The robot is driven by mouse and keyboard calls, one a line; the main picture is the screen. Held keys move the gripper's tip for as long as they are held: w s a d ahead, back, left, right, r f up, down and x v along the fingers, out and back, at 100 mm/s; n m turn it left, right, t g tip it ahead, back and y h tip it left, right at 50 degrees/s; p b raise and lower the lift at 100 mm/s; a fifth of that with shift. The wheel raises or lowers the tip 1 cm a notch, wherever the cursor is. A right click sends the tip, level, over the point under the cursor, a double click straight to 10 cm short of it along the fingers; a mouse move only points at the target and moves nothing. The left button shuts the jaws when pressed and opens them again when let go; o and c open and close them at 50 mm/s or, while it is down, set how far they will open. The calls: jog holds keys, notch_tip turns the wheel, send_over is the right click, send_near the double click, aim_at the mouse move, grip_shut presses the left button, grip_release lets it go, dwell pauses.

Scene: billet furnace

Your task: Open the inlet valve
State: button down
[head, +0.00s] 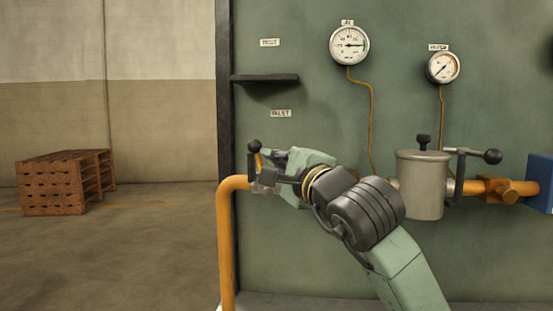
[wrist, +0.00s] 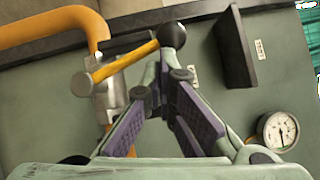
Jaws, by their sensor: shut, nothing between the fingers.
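The inlet valve's lever ends in a black ball knob (head: 254,146), just below the "INLET" label (head: 281,113). In the wrist view the lever is an orange-yellow bar (wrist: 125,63) running from a round pivot to the black ball (wrist: 172,35). The valve body (wrist: 108,98) sits on the orange pipe. My gripper (head: 268,180) is at the valve, partly covering it in the head view. In the wrist view my gripper (wrist: 160,75) is shut and empty, its fingertips close to the lever near the ball. I cannot tell whether they touch.
A dark shelf (head: 265,78) juts from the green panel above. The orange pipe (head: 225,240) drops at the panel's left edge. Right are a grey pot (head: 422,185), another black-knobbed lever (head: 492,156) and two gauges (head: 349,45) (head: 443,67). Wooden pallets (head: 62,182) stand far left.

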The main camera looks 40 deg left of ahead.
jog(key=shift+s+a, duration=0.1)
jog(key=shift+a, duration=0.05)
jog(key=shift+s+a+f+n+g+h+p, duration=0.1)
jog(key=shift+s+a+n+g+h+p, duration=0.2)
jog(key=shift+a+n+h, duration=0.4)
jog(key=shift+s+a+f+n+g+h+p, duration=0.15)
jog(key=shift+s+a+n+h+p, duration=0.25)
jog(key=shift+n, duration=0.65)
jog(key=shift+s+a+r+n+g+h+p, duration=0.1)
jog(key=shift+s+a+n+g+h+p, duration=0.15)
jog(key=shift+a+n+h, duration=0.5)
jog(key=shift+s+d, duration=0.1)
jog(key=shift+d, duration=0.1)
jog(key=shift+d, duration=0.1)
